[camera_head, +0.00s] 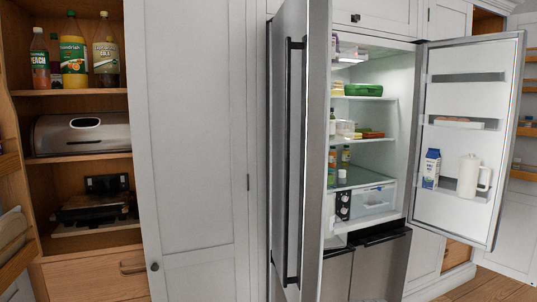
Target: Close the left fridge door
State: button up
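The left fridge door (313,150) stands wide open and is seen nearly edge-on, pointing toward me. Its long dark vertical handle (290,160) is on the side facing left. The door hides the left part of the fridge inside (375,160). The right fridge door (462,135) is also open, swung out to the right, with its inner shelves showing. My gripper is not in view.
A tall white cabinet door (195,150) stands left of the fridge. An open wooden pantry (85,150) holding bottles and a bread bin is at far left. The right door's shelf holds a milk carton (431,168) and white jug (473,176). Some wooden floor (490,288) is clear at lower right.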

aim_at(303, 66)
jog(key=i, duration=0.9)
jog(key=u, duration=0.05)
